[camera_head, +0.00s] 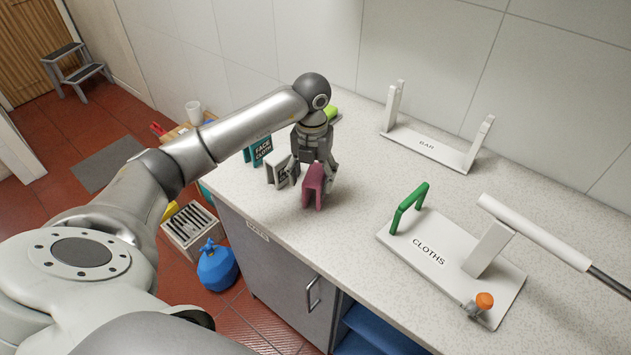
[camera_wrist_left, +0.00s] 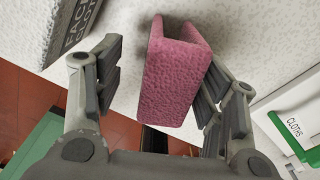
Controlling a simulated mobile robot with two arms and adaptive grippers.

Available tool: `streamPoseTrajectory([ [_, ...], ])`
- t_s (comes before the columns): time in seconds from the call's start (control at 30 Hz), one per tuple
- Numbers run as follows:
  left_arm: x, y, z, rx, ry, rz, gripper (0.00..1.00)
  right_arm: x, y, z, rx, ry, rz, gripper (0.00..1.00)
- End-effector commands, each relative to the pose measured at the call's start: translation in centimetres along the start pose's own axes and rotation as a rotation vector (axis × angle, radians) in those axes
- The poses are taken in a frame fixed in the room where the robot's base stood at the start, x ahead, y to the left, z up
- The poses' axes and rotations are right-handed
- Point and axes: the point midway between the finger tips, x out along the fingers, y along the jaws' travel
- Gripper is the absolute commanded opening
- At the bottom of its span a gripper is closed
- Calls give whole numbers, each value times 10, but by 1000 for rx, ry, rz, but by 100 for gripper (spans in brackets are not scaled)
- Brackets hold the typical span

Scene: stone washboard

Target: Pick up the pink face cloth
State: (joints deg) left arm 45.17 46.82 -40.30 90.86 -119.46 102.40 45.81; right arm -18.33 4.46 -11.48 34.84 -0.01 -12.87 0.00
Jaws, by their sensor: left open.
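The pink face cloth (camera_head: 313,186) is a folded, upright piece on the pale speckled counter, near its front edge. In the left wrist view the pink face cloth (camera_wrist_left: 172,80) stands between the two fingers, closer to the right finger, with a gap on the left. My left gripper (camera_head: 315,168) is open, pointing down over the cloth from behind. It also shows in the left wrist view (camera_wrist_left: 165,90), with fingers spread on both sides. I cannot tell whether the right finger touches the cloth. My right gripper is not in view.
A grey face cloth holder (camera_head: 279,170) and a teal one (camera_head: 258,150) stand left of the cloth. A white "CLOTHS" stand (camera_head: 428,252) with a green handle (camera_head: 409,208) lies to the right. A white "BAR" stand (camera_head: 427,145) is behind. The counter between is clear.

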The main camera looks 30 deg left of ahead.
Motion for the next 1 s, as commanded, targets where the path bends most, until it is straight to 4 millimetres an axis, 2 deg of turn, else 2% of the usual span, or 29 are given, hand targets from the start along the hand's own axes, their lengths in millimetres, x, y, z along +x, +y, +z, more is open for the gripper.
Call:
streamPoseTrajectory([
  [0.2,26,-8,-3,2,7,0,64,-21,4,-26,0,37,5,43],
  [0.3,41,-7,-2,-1,4,2,64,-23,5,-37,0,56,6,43],
  [0.43,49,-7,-2,1,1,1,64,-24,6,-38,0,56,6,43],
  [0.63,50,-7,-1,1,0,1,63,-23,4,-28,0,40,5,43],
  [1.0,49,-7,-1,1,0,1,15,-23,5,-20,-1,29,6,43],
])
